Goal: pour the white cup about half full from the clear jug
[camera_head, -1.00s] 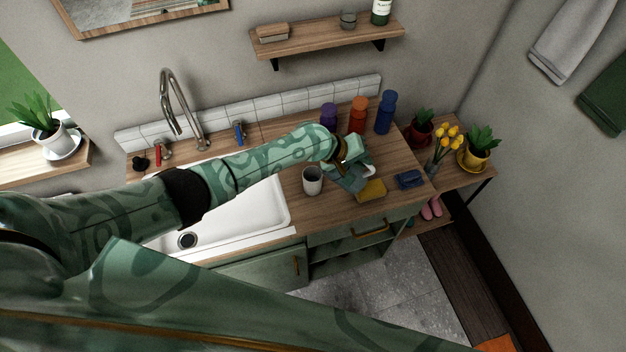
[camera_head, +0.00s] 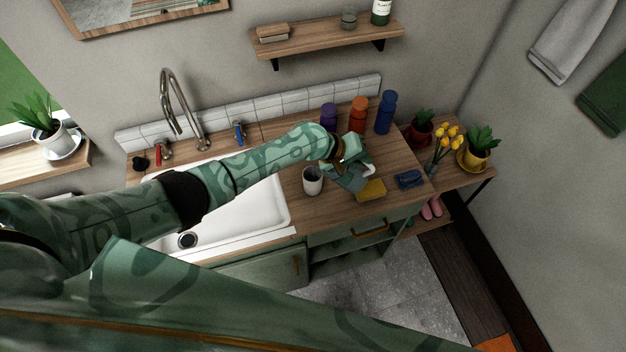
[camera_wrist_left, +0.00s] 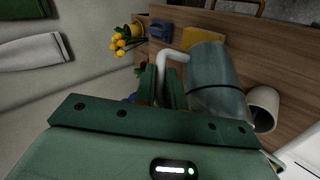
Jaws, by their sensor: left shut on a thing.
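The white cup (camera_head: 312,183) stands upright on the wooden counter, just right of the sink; it also shows in the left wrist view (camera_wrist_left: 262,110). The clear jug (camera_wrist_left: 216,82) has a white handle. My left gripper (camera_wrist_left: 164,82) is shut on that handle. In the head view my left gripper (camera_head: 354,160) and the jug (camera_head: 349,181) are to the right of the cup, with a gap between jug and cup. My gripper and arm partly cover the jug there. I cannot tell the water level in the jug or in the cup. My right gripper is not in view.
A yellow sponge (camera_head: 371,189) and a blue object (camera_head: 409,179) lie right of the jug. Purple (camera_head: 328,117), orange (camera_head: 358,116) and blue (camera_head: 385,113) bottles stand behind. The sink (camera_head: 255,207) is to the left. Potted plants and yellow flowers (camera_head: 446,139) stand at right.

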